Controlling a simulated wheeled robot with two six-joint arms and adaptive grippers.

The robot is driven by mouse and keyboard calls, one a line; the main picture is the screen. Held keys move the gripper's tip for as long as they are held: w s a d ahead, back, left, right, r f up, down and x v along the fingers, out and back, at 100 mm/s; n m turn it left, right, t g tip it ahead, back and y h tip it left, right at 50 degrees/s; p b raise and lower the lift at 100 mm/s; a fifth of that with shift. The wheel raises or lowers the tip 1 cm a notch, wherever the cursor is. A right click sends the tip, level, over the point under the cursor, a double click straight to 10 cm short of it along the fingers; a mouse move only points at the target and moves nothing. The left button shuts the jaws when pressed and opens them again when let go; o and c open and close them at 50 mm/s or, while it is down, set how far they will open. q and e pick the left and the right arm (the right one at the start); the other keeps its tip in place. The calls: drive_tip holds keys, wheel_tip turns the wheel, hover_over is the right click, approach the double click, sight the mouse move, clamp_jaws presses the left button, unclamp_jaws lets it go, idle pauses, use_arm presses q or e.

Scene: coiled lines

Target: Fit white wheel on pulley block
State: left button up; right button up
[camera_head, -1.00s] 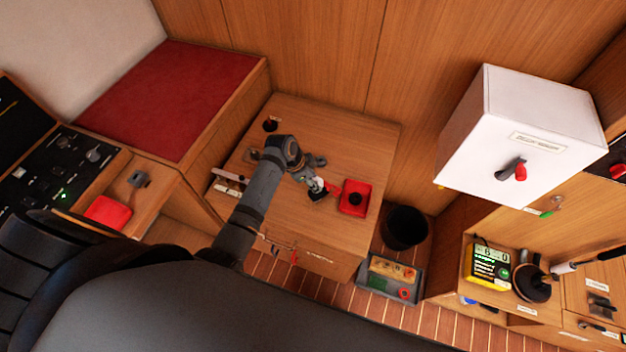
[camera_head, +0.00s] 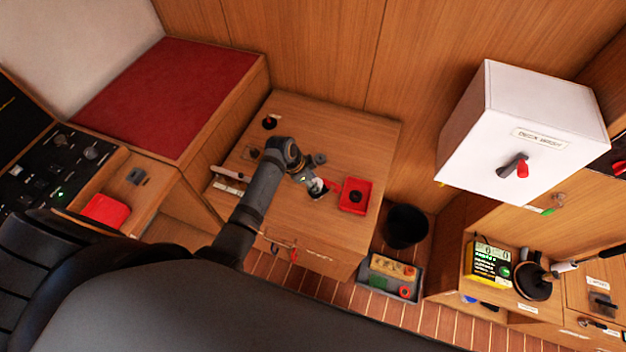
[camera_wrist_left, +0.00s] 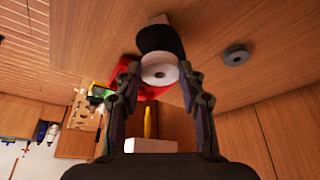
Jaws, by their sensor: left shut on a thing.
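The white wheel (camera_wrist_left: 160,72) is between the fingertips of my left gripper (camera_wrist_left: 158,80) in the left wrist view, and the gripper is shut on it. In the head view my left gripper (camera_head: 315,188) is over the wooden worktop, with the white wheel (camera_head: 319,192) at its tip. A dark rounded piece (camera_wrist_left: 160,40), which may be the pulley block, is just beyond the wheel. I cannot tell whether the two touch, as the wheel and fingers cover part of it. My right gripper is not in view.
A red tray (camera_head: 367,197) with a dark thing in it is just right of the gripper. A grey disc (camera_wrist_left: 236,55) lies on the worktop (camera_head: 340,125). A black bin (camera_head: 405,227) and a grey tray (camera_head: 375,289) are right of the worktop. The back right of the worktop is clear.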

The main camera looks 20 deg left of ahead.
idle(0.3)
use_arm(q)
drive_tip(key=shift+p, duration=0.35)
drive_tip(key=shift+f, duration=0.2)
drive_tip(key=shift+f+b, duration=1)
drive_tip(key=shift+f, duration=0.25)
drive_tip(key=o, duration=1.1)
drive_tip(key=shift+r, duration=0.1)
